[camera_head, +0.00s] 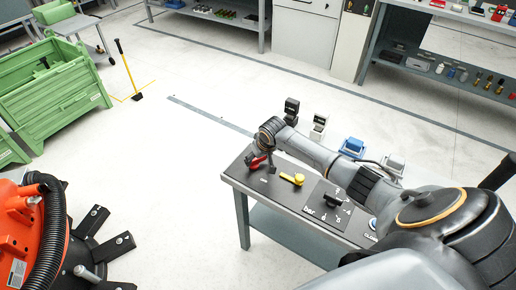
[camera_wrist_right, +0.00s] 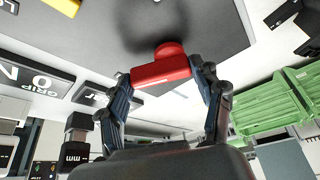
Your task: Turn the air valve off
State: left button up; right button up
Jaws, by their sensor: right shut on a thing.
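The air valve has a red handle (camera_head: 257,161) near the far left corner of the dark-topped table (camera_head: 232,178). My right gripper (camera_head: 262,168) is over that corner, reached by my arm from the right. In the right wrist view the red handle (camera_wrist_right: 162,72) lies crosswise between the two fingers of my right gripper (camera_wrist_right: 166,82), which are shut on its ends. A round red hub shows behind the handle. The valve body below is mostly hidden in the head view.
On the table are a yellow part (camera_head: 293,180) and a dark dial panel (camera_head: 325,208) marked "bar". Small boxed devices stand beyond the table, including a blue one (camera_head: 352,147). Open floor lies between.

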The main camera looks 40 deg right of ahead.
jog(key=m+p, duration=0.1)
jog(key=m+h+p, duration=0.1)
jog(key=m+p, duration=0.1)
jog(key=shift+s+a+r+m+g, duration=0.2)
jog(key=shift+s+a+m+g, duration=0.1)
jog(key=shift+m, duration=0.1)
jog(key=shift+a+f+m+h+p, duration=0.1)
jog(key=shift+m+h+p, duration=0.4)
jog(key=shift+m+p, duration=0.35)
jog(key=shift+a+m+g, duration=0.1)
jog(key=shift+m+g, duration=0.2)
jog(key=shift+m, duration=0.65)
jog(key=shift+s+a+f+m+g+h, duration=0.15)
jog(key=shift+m+g+h, duration=0.15)
jog(key=shift+m+h, duration=0.35)
pick_arm(q)
jog(key=shift+r, duration=2.9)
pick_arm(e)
jog(key=shift+a+m+g+h, duration=0.1)
jog(key=shift+m+g+h, duration=0.3)
jog(key=shift+m, duration=1.45)
jog(key=shift+y, duration=0.25)
jog(key=o, duration=1.2)
jog(key=shift+c, duration=0.2)
